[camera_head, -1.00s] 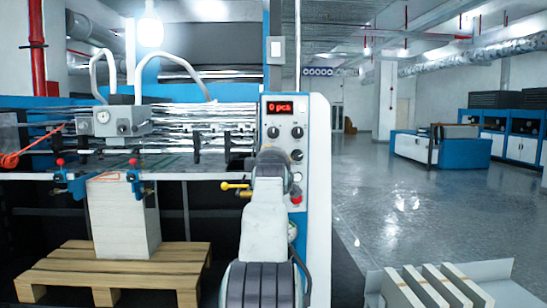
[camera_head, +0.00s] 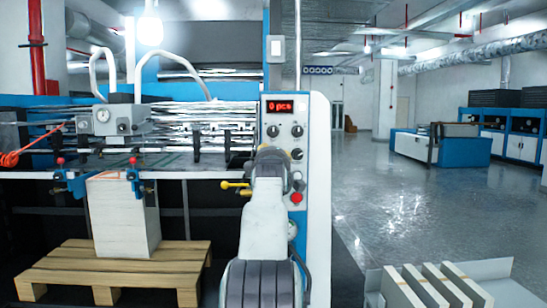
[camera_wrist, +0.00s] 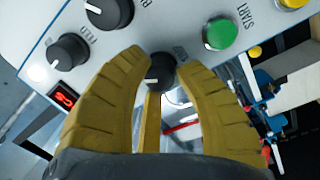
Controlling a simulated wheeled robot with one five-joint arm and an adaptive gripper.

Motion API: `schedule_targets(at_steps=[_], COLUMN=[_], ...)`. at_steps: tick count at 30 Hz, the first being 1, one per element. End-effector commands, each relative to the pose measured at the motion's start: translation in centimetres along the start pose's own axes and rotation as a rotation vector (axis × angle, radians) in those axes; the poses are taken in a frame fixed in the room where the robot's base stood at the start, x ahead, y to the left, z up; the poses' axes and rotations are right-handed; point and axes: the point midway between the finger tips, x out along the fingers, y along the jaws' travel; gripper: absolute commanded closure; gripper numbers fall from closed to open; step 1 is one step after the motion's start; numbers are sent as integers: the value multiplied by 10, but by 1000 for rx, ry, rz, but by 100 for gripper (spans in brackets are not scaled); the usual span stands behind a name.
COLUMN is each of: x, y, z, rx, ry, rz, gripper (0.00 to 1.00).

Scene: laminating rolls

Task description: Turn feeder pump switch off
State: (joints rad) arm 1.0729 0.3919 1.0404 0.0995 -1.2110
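In the wrist view, a black knob (camera_wrist: 160,72) with a white pointer line sits on the light grey control panel (camera_wrist: 190,16), between the yellow fingers of my gripper (camera_wrist: 163,62). The fingers are apart, on either side of it; I cannot tell whether they touch it. Its label is mostly hidden, so I cannot read whether it is the feeder pump switch. The pointer points left in the picture.
The wrist view also shows a knob marked FEED (camera_wrist: 68,51), a larger knob (camera_wrist: 108,12), a green START button (camera_wrist: 219,33) and a red-lit display (camera_wrist: 64,97). In the head view, a red button (camera_head: 296,198) sits below the knobs. Open floor (camera_head: 400,220) lies right.

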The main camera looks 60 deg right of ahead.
Motion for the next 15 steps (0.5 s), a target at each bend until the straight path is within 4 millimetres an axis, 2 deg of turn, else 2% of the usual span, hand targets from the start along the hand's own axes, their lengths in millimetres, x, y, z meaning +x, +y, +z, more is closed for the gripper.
schedule_targets(at_steps=[1,7,15], x=[0,0,0], y=[0,0,0], z=[0,0,0], rx=[0,1,1], ry=[0,-1,-1], rz=[-1,-1,-1], gripper=[67,49,48])
